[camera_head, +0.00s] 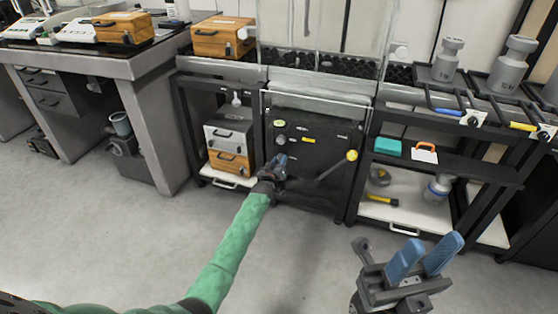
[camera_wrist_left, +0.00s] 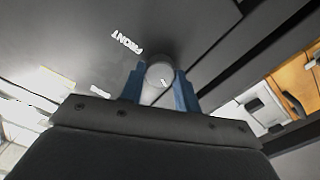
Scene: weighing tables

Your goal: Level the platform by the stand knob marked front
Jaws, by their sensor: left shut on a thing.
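The stand knob marked front (camera_wrist_left: 160,74) is a round grey knob in the left wrist view, beside the white word FRONT (camera_wrist_left: 128,46) on a dark panel. My left gripper (camera_wrist_left: 160,88) has its blue fingers on both sides of the knob and is shut on it. In the head view my left gripper (camera_head: 278,165) is at the lower left of the black stand (camera_head: 312,145), and its hand hides the knob. My right gripper (camera_head: 425,258) is open and empty over the floor at the right, its two blue fingers apart. The platform's tilt cannot be told.
A lever with a yellow ball (camera_head: 351,155) sticks out of the stand's front, right of my left gripper. A rack with steel weights (camera_head: 508,65) stands to the right. The floor (camera_head: 300,250) in front is clear.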

